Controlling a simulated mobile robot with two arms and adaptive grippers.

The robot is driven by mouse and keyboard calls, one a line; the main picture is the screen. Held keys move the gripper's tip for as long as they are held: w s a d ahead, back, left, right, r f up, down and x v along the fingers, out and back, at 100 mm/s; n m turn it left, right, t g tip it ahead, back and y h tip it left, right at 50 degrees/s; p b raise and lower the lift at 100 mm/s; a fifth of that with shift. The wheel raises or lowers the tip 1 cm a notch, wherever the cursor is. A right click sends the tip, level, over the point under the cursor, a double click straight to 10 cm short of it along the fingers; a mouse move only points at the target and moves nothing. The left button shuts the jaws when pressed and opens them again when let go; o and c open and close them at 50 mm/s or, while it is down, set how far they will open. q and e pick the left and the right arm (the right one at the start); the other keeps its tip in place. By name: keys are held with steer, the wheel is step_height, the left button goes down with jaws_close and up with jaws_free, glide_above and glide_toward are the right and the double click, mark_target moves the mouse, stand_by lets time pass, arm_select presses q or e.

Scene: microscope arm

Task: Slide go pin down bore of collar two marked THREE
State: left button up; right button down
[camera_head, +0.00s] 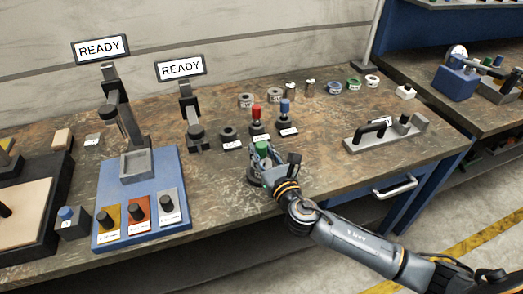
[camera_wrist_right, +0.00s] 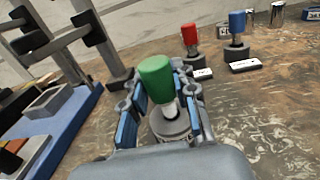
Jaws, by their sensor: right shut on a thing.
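The green-handled pin (camera_head: 262,148) stands between the fingers of my right gripper (camera_head: 268,158), which is shut on it at the front middle of the bench. In the right wrist view the green handle (camera_wrist_right: 156,78) is upright, with a bright metal shank below it. A round grey holder (camera_wrist_right: 170,124) is under the shank; I cannot tell whether the pin is seated in it or raised. Grey collars (camera_head: 246,100) and (camera_head: 275,94) lie farther back with small markings, too small to read surely. My left gripper is not in view.
A red-handled pin (camera_head: 256,112) and a blue-handled pin (camera_head: 285,106) stand in grey bases behind my gripper. An empty-looking grey base (camera_head: 228,135) is beside them. A gauge stand (camera_head: 185,110) rises to the left.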

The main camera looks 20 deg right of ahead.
steer(key=shift+f+b, duration=0.55)
steer(key=shift+f, duration=0.25)
steer(key=c, duration=1)
jaws_free()
steer(key=shift+s, duration=0.1)
steer(key=s, duration=0.4)
steer(key=s+d, duration=0.1)
steer(key=s, duration=0.6)
steer(key=shift+s+d+r, duration=0.1)
steer(key=shift+s+d, duration=0.05)
steer(key=shift+s, duration=0.25)
